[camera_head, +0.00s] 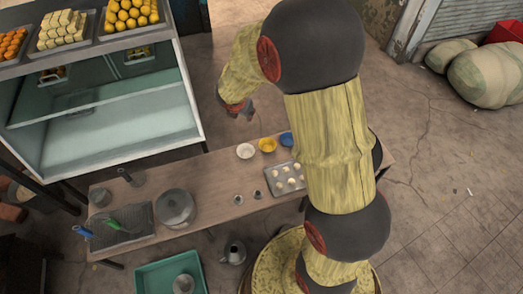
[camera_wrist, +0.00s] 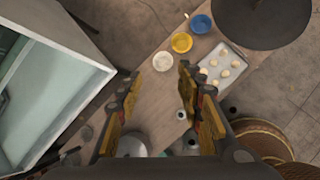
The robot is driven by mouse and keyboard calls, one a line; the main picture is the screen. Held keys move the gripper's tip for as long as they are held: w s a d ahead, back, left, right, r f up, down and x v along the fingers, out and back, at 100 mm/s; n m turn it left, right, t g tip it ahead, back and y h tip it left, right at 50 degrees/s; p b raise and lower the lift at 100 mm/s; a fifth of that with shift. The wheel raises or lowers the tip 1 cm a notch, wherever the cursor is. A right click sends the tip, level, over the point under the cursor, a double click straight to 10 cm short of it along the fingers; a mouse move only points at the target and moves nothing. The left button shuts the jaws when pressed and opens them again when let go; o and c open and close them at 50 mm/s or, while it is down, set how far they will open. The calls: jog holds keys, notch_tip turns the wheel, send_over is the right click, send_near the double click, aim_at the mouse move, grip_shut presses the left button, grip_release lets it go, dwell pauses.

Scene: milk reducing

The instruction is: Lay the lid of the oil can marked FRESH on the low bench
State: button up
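The low wooden bench (camera_head: 215,220) runs across the middle of the head view and also shows in the wrist view (camera_wrist: 150,108). A metal can with a spout (camera_head: 234,252) stands on the floor at the bench's near side. Two small metal vessels, one at left (camera_head: 238,199) and one at right (camera_head: 258,193), stand on the bench. I cannot read FRESH on anything, and no separate lid can be made out. My gripper (camera_head: 236,108) is above the bench's far side. In the wrist view my gripper (camera_wrist: 158,72) is open, with nothing between its fingers.
The bench holds a round pot (camera_head: 175,207), a dough tray (camera_head: 285,180), and white (camera_head: 245,151), yellow (camera_head: 267,145) and blue (camera_head: 287,139) bowls. A teal tray (camera_head: 152,275) lies on the floor. A glass food cabinet (camera_head: 110,125) stands left of my gripper.

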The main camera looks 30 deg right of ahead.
jog(key=s+r+m, duration=1.2)
jog(key=r, duration=0.3)
jog(key=s+a+r+m+y, duration=0.1)
jog(key=s+a+r+m, duration=0.2)
jog(key=s, duration=0.6)
jog(key=s+a+r+m+y, duration=0.2)
jog(key=s+a+r+m, duration=0.1)
jog(key=s+a+m, duration=0.4)
jog(key=s+m, duration=0.3)
jog(key=shift+s+r+y, duration=0.15)
jog(key=shift+s+y, duration=0.1)
jog(key=shift+y, duration=0.05)
jog(key=shift+a, duration=0.15)
jog(key=shift+c, duration=0.9)
